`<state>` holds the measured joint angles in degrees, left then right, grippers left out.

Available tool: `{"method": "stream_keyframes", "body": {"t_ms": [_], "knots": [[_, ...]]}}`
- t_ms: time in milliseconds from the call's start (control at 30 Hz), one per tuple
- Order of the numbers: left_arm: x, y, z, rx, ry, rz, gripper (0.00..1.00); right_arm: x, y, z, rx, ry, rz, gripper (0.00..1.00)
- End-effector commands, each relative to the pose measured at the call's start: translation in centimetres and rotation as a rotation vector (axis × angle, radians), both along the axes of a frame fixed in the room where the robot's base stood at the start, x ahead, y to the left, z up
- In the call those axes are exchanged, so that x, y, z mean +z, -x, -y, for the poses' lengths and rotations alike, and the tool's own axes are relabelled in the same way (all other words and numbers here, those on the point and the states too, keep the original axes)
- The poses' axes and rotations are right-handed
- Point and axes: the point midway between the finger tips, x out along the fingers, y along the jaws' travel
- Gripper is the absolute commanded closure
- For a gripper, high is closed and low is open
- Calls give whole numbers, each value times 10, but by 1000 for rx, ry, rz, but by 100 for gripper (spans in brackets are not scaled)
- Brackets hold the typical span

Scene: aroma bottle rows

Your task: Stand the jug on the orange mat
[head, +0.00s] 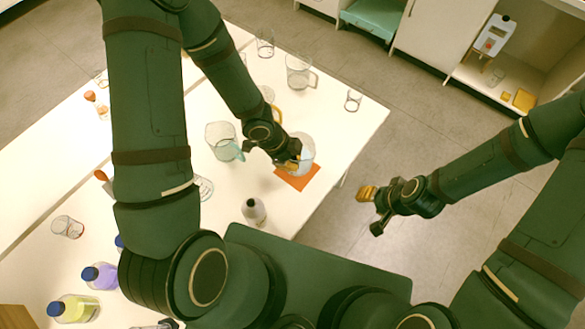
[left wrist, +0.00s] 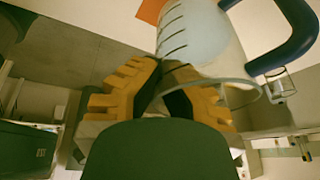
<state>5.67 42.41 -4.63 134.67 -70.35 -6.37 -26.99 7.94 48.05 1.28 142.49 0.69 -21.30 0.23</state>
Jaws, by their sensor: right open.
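A clear jug (head: 305,148) with pale contents is at the orange mat (head: 297,182), near the table's right edge. It covers the mat's far part; whether its base touches the mat I cannot tell. In the left wrist view the jug (left wrist: 200,35) shows dark graduation marks and a dark blue handle (left wrist: 290,40). My right gripper (head: 370,208) is open and empty, over the floor right of the table.
A jug with a teal handle (head: 221,140) stands left of the mat. A clear jug (head: 299,72) and small glasses (head: 353,100) stand further back. A grey bottle (head: 254,212) stands at the near edge. Several coloured bottles (head: 75,308) are at lower left. Table right of the mat is bare.

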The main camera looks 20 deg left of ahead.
Motion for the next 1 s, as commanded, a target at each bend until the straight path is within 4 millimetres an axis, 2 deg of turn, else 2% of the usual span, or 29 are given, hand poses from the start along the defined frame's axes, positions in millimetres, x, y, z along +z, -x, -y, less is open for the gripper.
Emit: {"method": "stream_keyframes", "body": {"t_ms": [300,667,700,800,1000], "knots": [[-37,0,1,-2,0,1,100,-25,0,-1,0,5,-2,53],[-38,0,0,0,1,2,100,-26,0,-1,1,4,-1,53],[-39,0,0,0,0,1,97,-26,0,-1,1,4,-2,53],[-38,0,0,0,0,1,66,-25,0,-1,1,4,-2,53],[-38,0,0,0,0,0,66,-25,0,-1,1,4,-2,53]]}}
